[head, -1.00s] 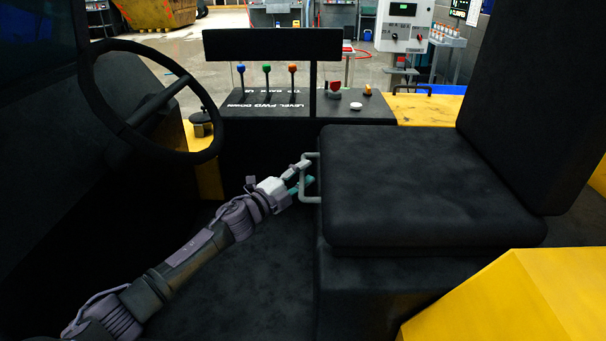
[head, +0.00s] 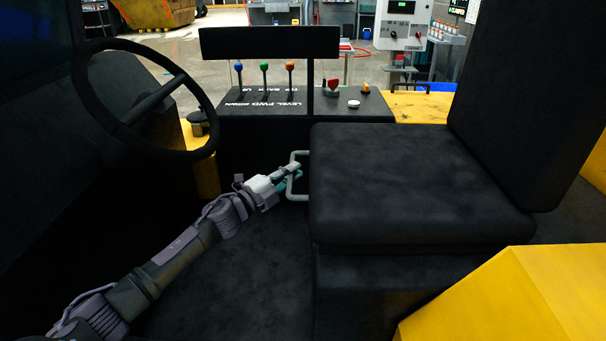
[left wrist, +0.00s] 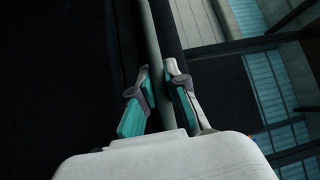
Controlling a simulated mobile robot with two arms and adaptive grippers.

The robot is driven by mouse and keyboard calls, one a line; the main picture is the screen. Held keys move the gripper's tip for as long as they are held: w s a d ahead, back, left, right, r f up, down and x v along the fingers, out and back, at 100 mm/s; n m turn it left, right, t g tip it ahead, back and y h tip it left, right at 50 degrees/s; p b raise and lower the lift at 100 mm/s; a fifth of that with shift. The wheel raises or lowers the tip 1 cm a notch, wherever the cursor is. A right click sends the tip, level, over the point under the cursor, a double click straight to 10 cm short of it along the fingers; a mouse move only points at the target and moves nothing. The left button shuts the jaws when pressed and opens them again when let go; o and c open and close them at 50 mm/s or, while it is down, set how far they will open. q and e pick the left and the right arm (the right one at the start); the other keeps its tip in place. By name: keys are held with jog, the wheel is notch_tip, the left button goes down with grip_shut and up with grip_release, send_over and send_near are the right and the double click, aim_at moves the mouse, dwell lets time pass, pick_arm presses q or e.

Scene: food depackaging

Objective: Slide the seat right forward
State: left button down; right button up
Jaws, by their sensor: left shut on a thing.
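The black seat has a flat cushion (head: 420,185) and an upright backrest (head: 525,100). A grey U-shaped bar (head: 297,197) sticks out from the cushion's left edge. My left gripper (head: 290,175) is at this bar and shut on it. In the left wrist view the two fingers of my left gripper (left wrist: 158,88) stand on either side of the grey bar (left wrist: 150,40), which runs up between them. The seat's underside and rails are hidden. My right gripper does not show.
A black steering wheel (head: 150,100) stands at the left. A console (head: 250,103) with blue, green and orange levers is behind the bar. A yellow body panel (head: 490,295) is at the front right. The dark floor (head: 250,280) left of the seat base is clear.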

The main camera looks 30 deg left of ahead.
pick_arm(q)
jog(key=s+a, duration=0.2)
jog(key=a, duration=0.3)
jog(key=shift+s+a+b, duration=0.3)
jog(key=shift+s, duration=0.05)
jog(key=shift+f, duration=0.1)
